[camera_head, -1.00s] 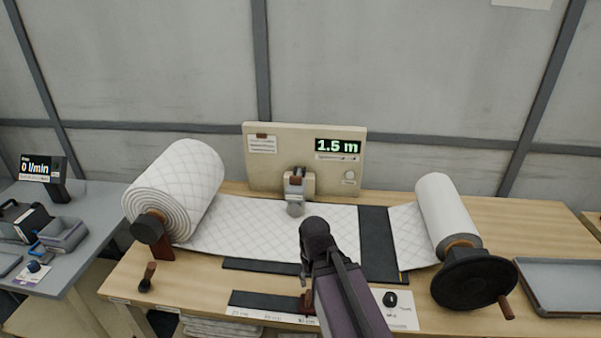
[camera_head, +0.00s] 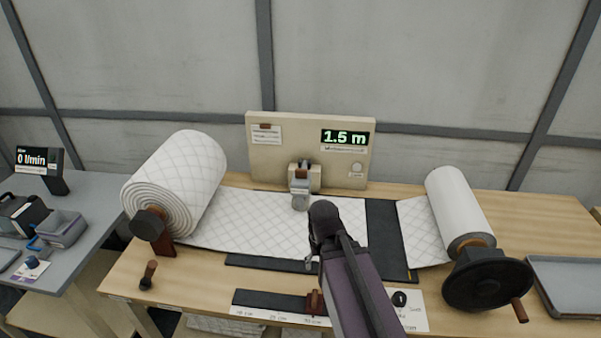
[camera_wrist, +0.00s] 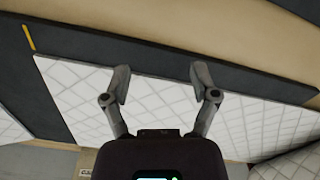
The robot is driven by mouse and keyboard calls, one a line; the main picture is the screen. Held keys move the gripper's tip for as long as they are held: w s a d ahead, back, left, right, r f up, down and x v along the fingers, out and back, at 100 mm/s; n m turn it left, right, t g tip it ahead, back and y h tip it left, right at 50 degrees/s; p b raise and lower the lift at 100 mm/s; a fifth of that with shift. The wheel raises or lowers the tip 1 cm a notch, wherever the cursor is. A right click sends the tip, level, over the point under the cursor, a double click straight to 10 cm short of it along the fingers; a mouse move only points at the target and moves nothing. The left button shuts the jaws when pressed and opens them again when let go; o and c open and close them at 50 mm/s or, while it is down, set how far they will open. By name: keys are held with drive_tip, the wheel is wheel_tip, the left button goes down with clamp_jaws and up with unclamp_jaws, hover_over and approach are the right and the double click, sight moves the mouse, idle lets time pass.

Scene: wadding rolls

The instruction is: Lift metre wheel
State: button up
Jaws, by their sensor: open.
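The metre wheel (camera_head: 300,201) is a small grey wheel under a bracket on the front of the cream panel. It sits at the far edge of the white quilted wadding (camera_head: 240,222), and I cannot tell if it touches it. The wheel cannot be made out in the wrist view.
A large wadding roll (camera_head: 180,185) stands at left and a smaller roll (camera_head: 460,208) with a black handwheel (camera_head: 487,282) at right. The display (camera_head: 345,138) reads 1.5 m. A dark strip (camera_head: 384,240) crosses the bench. A grey tray (camera_head: 570,285) lies at far right.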

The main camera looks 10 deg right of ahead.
sight(301, 169)
drive_tip(key=w+r+m+p, duration=0.3)
drive_tip(key=w+r+p, duration=2.1)
drive_tip(key=w, duration=0.5)
drive_tip(key=shift+d+r+m, duration=0.2)
drive_tip(key=shift+r+m, duration=0.05)
drive_tip(key=shift+m, duration=0.05)
drive_tip(key=shift+f, duration=0.1)
wheel_tip(301, 169, down, 14)
drive_tip(key=b, duration=1.3)
drive_tip(key=shift+r, duration=0.2)
drive_tip(key=c, duration=1.3)
